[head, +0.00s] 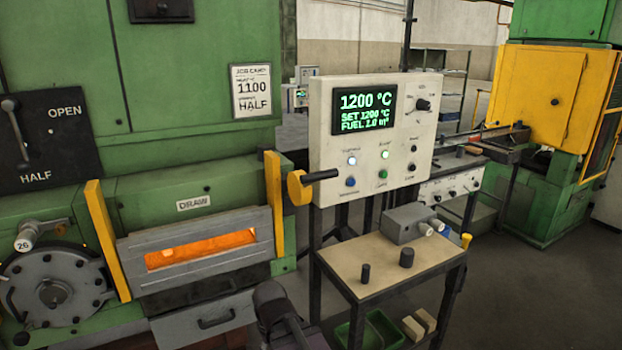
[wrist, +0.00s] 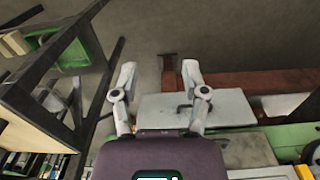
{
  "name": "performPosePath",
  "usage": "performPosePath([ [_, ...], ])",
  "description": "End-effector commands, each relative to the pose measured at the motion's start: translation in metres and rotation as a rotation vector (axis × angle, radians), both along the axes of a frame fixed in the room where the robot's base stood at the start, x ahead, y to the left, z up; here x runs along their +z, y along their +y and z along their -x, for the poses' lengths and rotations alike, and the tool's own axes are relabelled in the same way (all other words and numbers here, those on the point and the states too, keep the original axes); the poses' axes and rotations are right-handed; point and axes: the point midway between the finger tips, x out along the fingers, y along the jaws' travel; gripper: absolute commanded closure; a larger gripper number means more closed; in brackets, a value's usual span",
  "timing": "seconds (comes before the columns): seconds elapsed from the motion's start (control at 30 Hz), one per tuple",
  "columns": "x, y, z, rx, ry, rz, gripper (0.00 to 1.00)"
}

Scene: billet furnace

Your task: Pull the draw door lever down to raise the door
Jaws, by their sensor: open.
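The draw door (head: 200,246) is a grey panel under the DRAW label on the green furnace. An orange glow shows through its slot, and a yellow upright flanks each side. The draw door lever (head: 321,175) is a black handle on a yellow round hub (head: 299,188), right of the door and in front of the control panel. The handle points right, near level. My gripper (wrist: 159,72) is open and empty in the wrist view, above a grey drawer front with a dark handle (wrist: 186,107). The lever is not in the wrist view. My dark arm shows at the head view's bottom edge, below the lever.
The white control panel (head: 328,155) reads 1200 °C. A wood-topped cart (head: 345,268) with a grey box (head: 410,222) stands below it. The grey drawer (head: 195,322) sits below the door. Open floor (head: 530,300) lies to the right.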

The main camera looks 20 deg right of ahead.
Motion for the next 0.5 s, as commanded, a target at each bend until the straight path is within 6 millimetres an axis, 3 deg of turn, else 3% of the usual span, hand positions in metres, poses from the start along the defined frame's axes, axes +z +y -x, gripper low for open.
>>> performPosePath([
  [0.27,0.010,-0.005,-0.004,-0.035,0.006,0.050,0.32],
  [0.33,0.018,-0.002,-0.008,-0.058,0.008,0.091,0.32],
  [0.5,0.047,-0.017,-0.021,-0.171,0.001,0.251,0.32],
])
